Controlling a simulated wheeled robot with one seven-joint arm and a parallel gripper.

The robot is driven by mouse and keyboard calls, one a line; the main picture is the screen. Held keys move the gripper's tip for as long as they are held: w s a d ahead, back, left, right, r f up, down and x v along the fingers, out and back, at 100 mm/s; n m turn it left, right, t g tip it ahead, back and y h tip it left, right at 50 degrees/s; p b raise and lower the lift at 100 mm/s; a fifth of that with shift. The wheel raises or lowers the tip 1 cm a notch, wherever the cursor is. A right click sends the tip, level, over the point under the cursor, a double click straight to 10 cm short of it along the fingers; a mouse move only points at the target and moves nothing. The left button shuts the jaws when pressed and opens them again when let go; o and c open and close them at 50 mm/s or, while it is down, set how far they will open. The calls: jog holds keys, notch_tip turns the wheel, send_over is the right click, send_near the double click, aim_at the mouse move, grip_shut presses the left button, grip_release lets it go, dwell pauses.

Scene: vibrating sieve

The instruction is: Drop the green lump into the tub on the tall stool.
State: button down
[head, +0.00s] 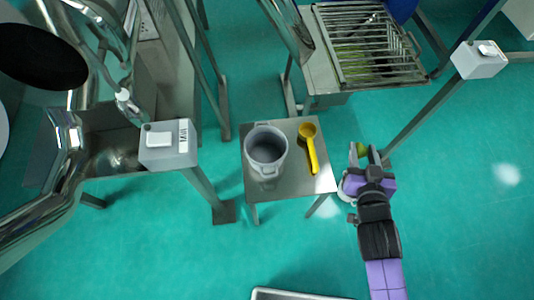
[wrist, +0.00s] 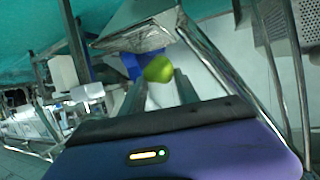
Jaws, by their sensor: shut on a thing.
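The green lump (wrist: 159,69) is held between the two fingers of my gripper (wrist: 158,88) in the wrist view. In the head view the lump (head: 361,148) shows as a small green patch at the tips of my gripper (head: 364,153), which is to the right of the stool. The tub (head: 266,147) is grey and round with side handles. It stands upright on the left part of the metal stool top (head: 290,186), and looks empty inside. My gripper is apart from both tub and stool.
A yellow scoop (head: 311,150) lies on the stool, right of the tub. A barred metal grate (head: 365,45) stands behind. A post with a white box (head: 479,59) rises at the right, and a switch box (head: 168,143) stands left. A tray edge (head: 290,294) shows at the bottom.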

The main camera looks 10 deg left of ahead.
notch_tip(320, 180, down, 8)
jog(key=a+b, duration=0.2)
jog(key=b, duration=0.4)
jog(key=w+a+f+n+y+b, duration=0.15)
jog(key=w+a, duration=0.25)
jog(key=a, duration=0.7)
jog(key=w+a+n+y+b, duration=0.2)
jog(key=w+a+b, duration=0.1)
jog(key=a, duration=0.9)
jog(key=shift+g, duration=0.3)
notch_tip(320, 180, down, 6)
jog(key=b, duration=0.5)
jog(key=shift+w+d+r, duration=0.15)
jog(key=c, duration=0.8)
grip_release()
